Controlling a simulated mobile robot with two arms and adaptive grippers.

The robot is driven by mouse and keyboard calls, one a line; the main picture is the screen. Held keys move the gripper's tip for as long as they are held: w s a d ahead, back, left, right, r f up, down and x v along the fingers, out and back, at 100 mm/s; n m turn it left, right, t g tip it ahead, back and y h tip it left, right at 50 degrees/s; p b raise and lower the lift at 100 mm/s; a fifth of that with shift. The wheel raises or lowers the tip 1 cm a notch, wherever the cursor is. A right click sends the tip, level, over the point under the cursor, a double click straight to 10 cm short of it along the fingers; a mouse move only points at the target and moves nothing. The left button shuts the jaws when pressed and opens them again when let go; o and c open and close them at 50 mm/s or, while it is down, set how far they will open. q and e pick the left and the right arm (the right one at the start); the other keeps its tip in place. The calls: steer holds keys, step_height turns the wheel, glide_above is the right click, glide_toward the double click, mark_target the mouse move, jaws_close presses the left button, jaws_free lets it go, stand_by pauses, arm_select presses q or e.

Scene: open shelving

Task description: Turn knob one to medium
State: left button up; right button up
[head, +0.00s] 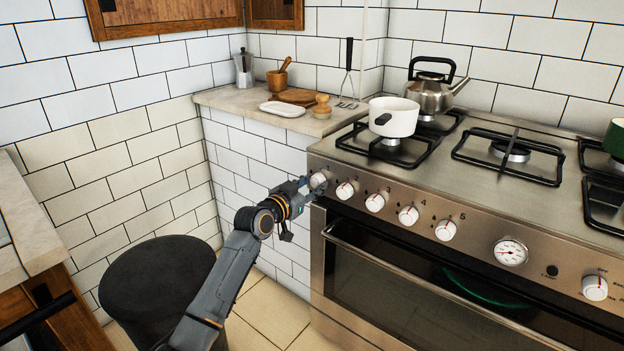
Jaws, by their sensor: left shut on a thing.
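Knob one (319,179) is the white knob at the far left of the stove's steel front panel. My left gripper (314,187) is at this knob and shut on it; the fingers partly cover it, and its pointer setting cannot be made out. Knobs with the printed numbers 2 to 5 run to the right along the panel, starting with knob two (344,190). The stove (470,200) has a steel top with black grates. My right gripper does not show.
A white pot (394,117) stands on the front left burner, with a steel kettle (432,95) behind it. The oven handle (420,285) runs below the knobs. A dark round stool (158,285) stands near my left arm. A counter (260,108) with utensils adjoins the stove.

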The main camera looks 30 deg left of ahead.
arm_select(q)
steer(key=shift+r+n+p, duration=0.15)
steer(key=shift+n+p, duration=0.4)
steer(key=shift+n, duration=0.05)
steer(key=n+h+p, duration=0.1)
steer(key=n+p, duration=0.2)
steer(key=n, duration=0.2)
steer(key=shift+n, duration=0.3)
steer(key=shift+n+p, duration=0.35)
steer(key=shift+n, duration=0.65)
steer(key=shift+n+h, duration=0.5)
steer(key=shift+n, duration=0.6)
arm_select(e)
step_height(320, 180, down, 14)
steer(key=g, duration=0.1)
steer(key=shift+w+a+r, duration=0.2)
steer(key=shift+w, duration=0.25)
arm_select(q)
steer(key=o, duration=1.2)
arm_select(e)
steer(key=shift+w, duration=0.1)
